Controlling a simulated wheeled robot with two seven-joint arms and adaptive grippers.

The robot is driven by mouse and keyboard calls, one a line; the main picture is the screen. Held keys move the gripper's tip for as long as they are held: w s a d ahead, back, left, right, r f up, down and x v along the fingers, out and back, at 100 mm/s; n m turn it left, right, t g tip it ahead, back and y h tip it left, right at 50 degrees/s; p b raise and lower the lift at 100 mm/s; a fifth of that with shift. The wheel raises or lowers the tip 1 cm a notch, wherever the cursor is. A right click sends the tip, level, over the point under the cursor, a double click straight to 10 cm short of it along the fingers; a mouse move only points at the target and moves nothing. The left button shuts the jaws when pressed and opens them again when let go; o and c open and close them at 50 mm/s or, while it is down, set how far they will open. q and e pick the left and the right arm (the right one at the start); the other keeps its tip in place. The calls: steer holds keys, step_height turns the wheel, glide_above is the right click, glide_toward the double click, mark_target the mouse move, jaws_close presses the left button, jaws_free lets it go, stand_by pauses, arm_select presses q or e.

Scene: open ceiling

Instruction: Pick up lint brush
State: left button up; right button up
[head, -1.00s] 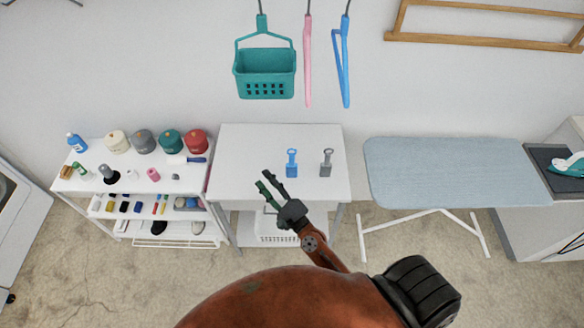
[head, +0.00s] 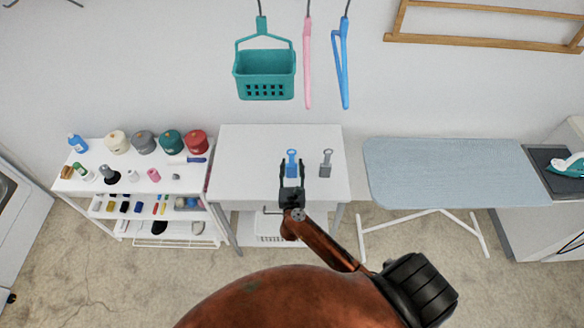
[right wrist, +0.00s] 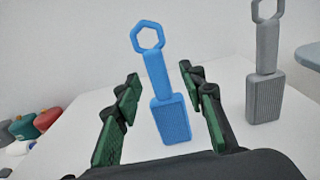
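A blue lint brush (head: 291,157) with a ring-ended handle is on the white table (head: 240,160). A grey brush of the same shape (head: 326,162) is to its right. My right gripper (head: 292,166) is open, its two fingers pointing at the blue brush. In the right wrist view the blue brush (right wrist: 170,115) shows between the open fingers (right wrist: 160,105), with a gap on both sides. The grey brush (right wrist: 266,75) stands outside the right finger. Part of the blue brush is hidden by the gripper in the head view. My left gripper is not in view.
A shelf unit (head: 133,185) with spools and bottles stands at the left. An ironing board (head: 450,170) is at the right. A teal basket (head: 264,75) and two hangers (head: 341,65) hang above the table. The table's left part is clear.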

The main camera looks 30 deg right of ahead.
mark_target(292, 162)
steer(key=shift+x, duration=1.6)
steer(key=shift+a, duration=0.1)
steer(key=shift+c, duration=0.2)
jaws_close()
